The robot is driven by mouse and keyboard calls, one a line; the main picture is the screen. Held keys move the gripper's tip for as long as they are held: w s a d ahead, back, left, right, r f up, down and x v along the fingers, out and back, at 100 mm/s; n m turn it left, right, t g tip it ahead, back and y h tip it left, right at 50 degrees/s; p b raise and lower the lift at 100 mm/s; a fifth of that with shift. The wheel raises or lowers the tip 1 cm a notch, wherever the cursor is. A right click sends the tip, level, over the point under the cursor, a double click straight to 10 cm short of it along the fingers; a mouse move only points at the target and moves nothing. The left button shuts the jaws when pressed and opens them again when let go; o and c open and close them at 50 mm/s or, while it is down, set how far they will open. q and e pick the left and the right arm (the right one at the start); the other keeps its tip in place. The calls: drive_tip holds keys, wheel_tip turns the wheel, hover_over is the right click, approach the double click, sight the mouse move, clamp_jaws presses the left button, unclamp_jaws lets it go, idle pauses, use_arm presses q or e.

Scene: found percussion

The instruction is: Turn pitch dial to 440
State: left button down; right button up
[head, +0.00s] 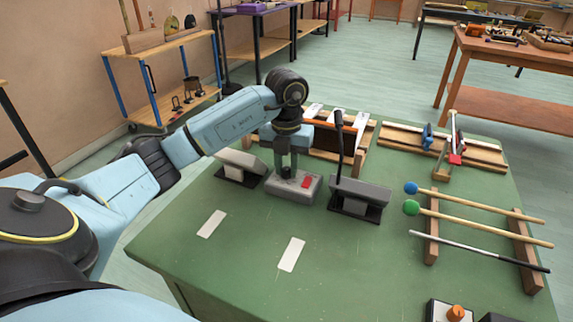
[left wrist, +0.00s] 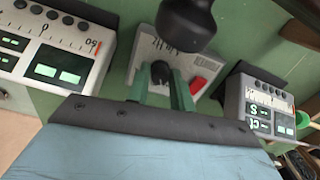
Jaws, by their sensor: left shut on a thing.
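A grey box (head: 310,192) with a red button (head: 307,182) stands on the green table. My left gripper (head: 291,173) points straight down onto this box from above. In the left wrist view the box (left wrist: 147,52) carries a dark round dial (left wrist: 160,71), and the two green fingers of the left gripper (left wrist: 162,82) are shut on it from both sides. The red button (left wrist: 198,83) lies to the right of the fingers. Dark marks are printed on the box face, but I cannot read the dial's setting. My right gripper is in neither view.
A grey display unit (head: 240,166) stands left of the box. Mallets (head: 480,226) lie on wooden supports at right. The table front is mostly clear around two white strips (head: 291,254).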

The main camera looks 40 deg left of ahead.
use_arm(q)
drive_tip(key=m+p, duration=0.2)
drive_tip(key=m, duration=0.1)
drive_tip(key=shift+r+m, duration=0.1)
drive_tip(key=shift+m, duration=0.2)
drive_tip(key=shift+m+p, duration=0.5)
drive_tip(key=shift+m, duration=0.6)
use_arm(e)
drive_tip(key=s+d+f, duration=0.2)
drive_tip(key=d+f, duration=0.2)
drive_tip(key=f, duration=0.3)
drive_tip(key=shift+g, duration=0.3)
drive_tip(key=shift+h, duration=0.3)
use_arm(q)
drive_tip(key=c, duration=1.2)
unclamp_jaws()
drive_tip(key=shift+c, duration=0.2)
